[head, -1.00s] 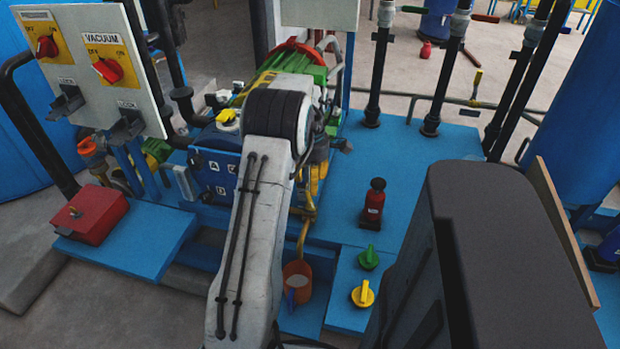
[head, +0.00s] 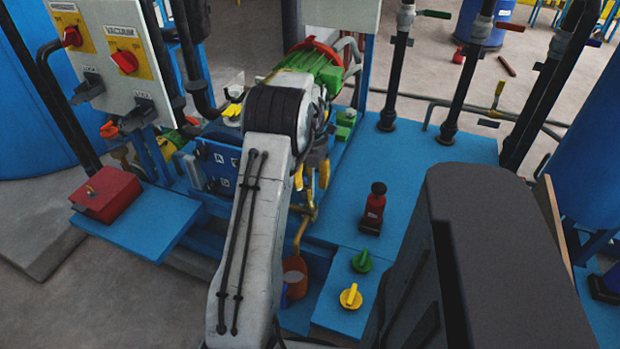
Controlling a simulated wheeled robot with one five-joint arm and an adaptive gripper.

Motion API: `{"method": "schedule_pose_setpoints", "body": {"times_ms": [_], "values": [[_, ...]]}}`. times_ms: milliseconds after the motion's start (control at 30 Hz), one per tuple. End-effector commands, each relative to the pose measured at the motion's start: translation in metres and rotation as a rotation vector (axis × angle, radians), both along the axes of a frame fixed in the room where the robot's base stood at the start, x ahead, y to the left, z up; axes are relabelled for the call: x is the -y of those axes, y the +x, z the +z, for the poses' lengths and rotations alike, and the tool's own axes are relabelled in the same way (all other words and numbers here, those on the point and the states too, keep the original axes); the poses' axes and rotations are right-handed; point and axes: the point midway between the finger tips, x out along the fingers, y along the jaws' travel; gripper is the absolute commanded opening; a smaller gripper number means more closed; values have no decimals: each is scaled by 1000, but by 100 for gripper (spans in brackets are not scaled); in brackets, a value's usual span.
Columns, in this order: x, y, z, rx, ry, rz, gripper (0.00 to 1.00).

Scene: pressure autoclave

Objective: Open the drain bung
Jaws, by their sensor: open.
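I cannot tell for certain which part is the drain bung; none is clearly readable as one. A yellow pipe (head: 301,232) runs down beside my arm to an orange-brown cup (head: 294,265), which my arm partly covers. My gripper (head: 311,177) shows only partly beyond my forearm, as two yellow finger-like parts standing apart. It is open, with nothing visible between them. It appears above the pipe in the picture; whether it touches anything is hidden.
A green knob (head: 362,261) and a yellow knob (head: 350,297) sit on a low blue step, with a red-and-black fitting (head: 373,208) behind. A red box (head: 106,194) and a switch panel (head: 110,55) stand left. Black pipes (head: 460,85) rise from the blue platform (head: 345,215).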

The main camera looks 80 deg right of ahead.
Motion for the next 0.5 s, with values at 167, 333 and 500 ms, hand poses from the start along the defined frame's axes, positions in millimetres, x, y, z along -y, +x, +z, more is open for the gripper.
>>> {"method": "schedule_pose_setpoints", "body": {"times_ms": [167,333,500], "values": [[0,1,1,3,1,83,47],[0,1,1,4,2,123,47],[0,1,1,4,2,133,47]]}}
